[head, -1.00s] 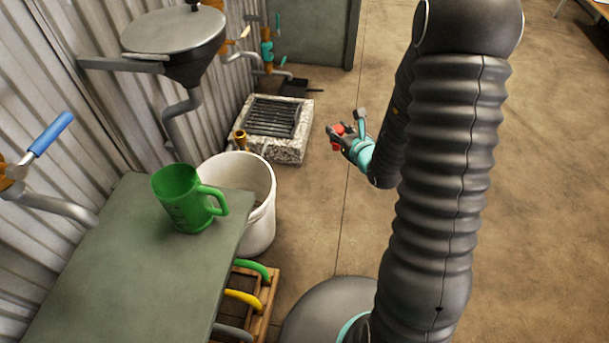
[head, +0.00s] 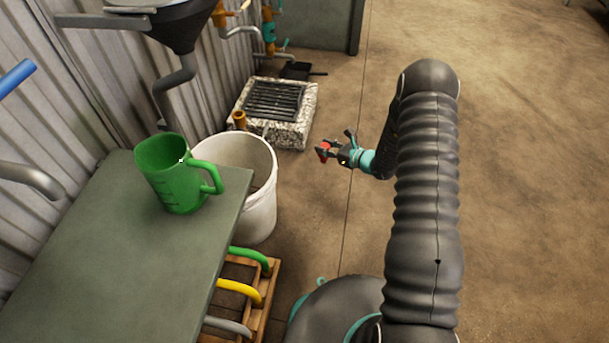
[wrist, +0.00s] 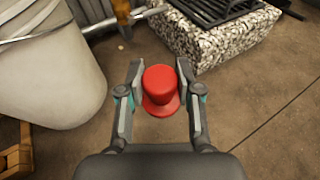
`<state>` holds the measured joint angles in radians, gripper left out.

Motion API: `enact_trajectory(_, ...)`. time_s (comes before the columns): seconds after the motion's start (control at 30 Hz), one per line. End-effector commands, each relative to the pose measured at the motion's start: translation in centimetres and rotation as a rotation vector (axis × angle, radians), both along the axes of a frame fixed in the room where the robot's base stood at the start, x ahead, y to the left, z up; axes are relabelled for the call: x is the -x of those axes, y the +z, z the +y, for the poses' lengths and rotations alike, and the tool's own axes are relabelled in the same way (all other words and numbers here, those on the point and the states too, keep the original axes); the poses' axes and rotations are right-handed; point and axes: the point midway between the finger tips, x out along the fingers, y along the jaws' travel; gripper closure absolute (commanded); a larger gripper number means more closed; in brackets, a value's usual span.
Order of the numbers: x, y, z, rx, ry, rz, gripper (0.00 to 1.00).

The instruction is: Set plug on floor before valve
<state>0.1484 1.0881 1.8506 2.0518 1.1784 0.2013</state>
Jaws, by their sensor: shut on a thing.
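The red plug (wrist: 161,90) is between the two fingers of my gripper (wrist: 160,82) in the wrist view. The fingers are shut on it, one on each side, and the plug hangs over bare floor. In the head view my gripper (head: 328,152) holds the plug (head: 322,150) to the right of the white bucket. Several valves show along the wall: a brass and teal one (head: 268,32) at the back, and a blue handle (head: 15,78) cut off at the left edge. I cannot tell which valve the task means.
A speckled stone block with a black grate (head: 278,102) stands beyond the white bucket (head: 262,205). A grey table (head: 110,255) bears a green jug (head: 175,178). A wooden crate (head: 262,305) with coloured hoses is below it. The floor (head: 500,190) is open on the right.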

Motion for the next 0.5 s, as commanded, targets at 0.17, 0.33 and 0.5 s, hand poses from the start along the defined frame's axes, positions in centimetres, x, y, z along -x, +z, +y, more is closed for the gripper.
enact_trajectory(0.17, 0.0, -5.0, 1.2, 0.002, 0.086, 0.005, 0.94)
enact_trajectory(0.33, -0.3, -6.6, 1.7, 0.003, 0.116, 0.007, 0.94)
enact_trajectory(0.5, -2.5, -8.4, 3.2, 0.004, 0.121, 0.006, 0.94)
